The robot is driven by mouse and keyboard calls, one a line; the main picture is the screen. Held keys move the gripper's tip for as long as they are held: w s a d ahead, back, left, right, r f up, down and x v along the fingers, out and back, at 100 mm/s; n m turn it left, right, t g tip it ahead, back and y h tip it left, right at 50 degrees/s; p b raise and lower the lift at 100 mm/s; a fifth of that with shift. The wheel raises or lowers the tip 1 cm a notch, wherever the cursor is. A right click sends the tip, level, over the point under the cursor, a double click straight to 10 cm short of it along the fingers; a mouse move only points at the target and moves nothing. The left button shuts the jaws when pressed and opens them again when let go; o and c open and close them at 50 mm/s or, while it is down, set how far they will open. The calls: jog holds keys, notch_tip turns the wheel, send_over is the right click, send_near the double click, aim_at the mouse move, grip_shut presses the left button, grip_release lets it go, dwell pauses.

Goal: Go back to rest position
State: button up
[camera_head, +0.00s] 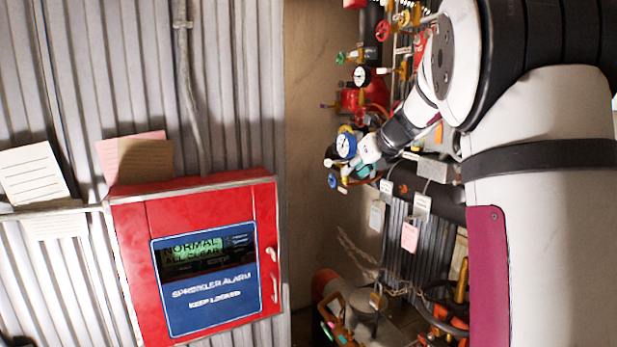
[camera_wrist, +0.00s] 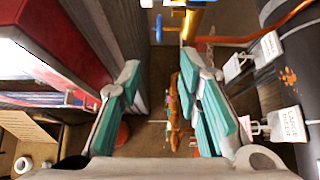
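My gripper (camera_wrist: 160,105) shows in the wrist view with its two teal-padded fingers spread apart and nothing between them. In the head view my white arm comes in from the right, and its far end reaches to the pipework, where my gripper is small and partly hidden among the gauges. A blue-rimmed gauge (camera_head: 346,145) appears close beside the arm's end in that view; I cannot tell whether they touch.
A red sprinkler alarm box (camera_head: 130,230) reading "NORMAL" hangs on the corrugated wall at left. Red-handled valves (camera_head: 383,30), another gauge (camera_head: 361,76) and hanging tags (camera_head: 410,237) crowd the pipes. A dark pipe (camera_wrist: 285,85) with tags runs right of my gripper.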

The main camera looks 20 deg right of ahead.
jog(key=s+a+n+g+y+b, duration=0.2)
jog(key=s+a+n+g, duration=0.1)
jog(key=s+a+n, duration=1.3)
jog(key=s+a+f+n+g+h, duration=0.1)
jog(key=s+a+f+n, duration=0.3)
jog(key=s+n, duration=0.4)
jog(key=s+a+f+n+h+b, duration=0.1)
jog(key=s+a+f+n, duration=0.4)
jog(key=s+f+n, duration=0.2)
jog(key=s+n, duration=0.2)
jog(key=n, duration=0.2)
jog(key=shift+s+n+g, duration=0.25)
jog(key=shift+n+g, duration=0.05)
jog(key=shift+g, duration=0.1)
jog(key=shift+d+b, duration=0.15)
jog(key=shift+b, duration=0.15)
